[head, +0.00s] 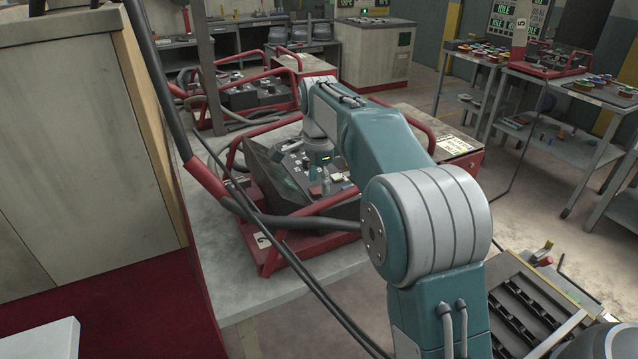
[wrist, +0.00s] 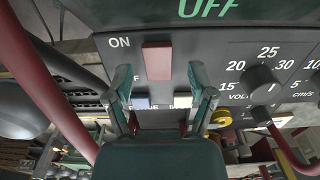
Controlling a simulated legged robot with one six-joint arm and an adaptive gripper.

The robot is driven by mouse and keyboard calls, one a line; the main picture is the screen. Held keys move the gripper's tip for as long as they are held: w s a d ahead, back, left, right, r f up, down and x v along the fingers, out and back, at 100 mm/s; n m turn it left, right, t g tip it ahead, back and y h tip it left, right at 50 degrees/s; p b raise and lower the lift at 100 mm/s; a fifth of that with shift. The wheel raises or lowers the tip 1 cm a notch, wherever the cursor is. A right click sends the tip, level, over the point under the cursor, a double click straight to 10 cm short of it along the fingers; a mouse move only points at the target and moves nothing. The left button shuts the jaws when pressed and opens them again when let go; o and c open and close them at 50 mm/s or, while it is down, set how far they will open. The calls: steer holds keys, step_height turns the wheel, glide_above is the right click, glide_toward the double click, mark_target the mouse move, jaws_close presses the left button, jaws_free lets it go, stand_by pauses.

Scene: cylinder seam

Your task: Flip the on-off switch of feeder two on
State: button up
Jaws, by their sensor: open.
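Large green letters above read OFF. My gripper (wrist: 160,90) is open and empty, its two fingers on either side just below the switch. I cannot tell whether they touch the panel. In the head view my arm partly hides the panel.
A knob (wrist: 262,83) with a volts scale is right of the switch. A black cable (head: 290,222) crosses the feeder's front. A second red-framed feeder (head: 255,95) stands behind. A tall cabinet (head: 85,140) closes the left; open floor (head: 535,215) lies right.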

steer(key=shift+f, duration=0.3)
jaws_close()
steer(key=shift+s+a+t+h, duration=0.15)
steer(key=shift+t+h, duration=0.15)
steer(key=shift+h, duration=0.4)
steer(key=shift+a+t+h, duration=0.1)
steer(key=shift+t+h, duration=0.2)
steer(key=shift+h, duration=0.4)
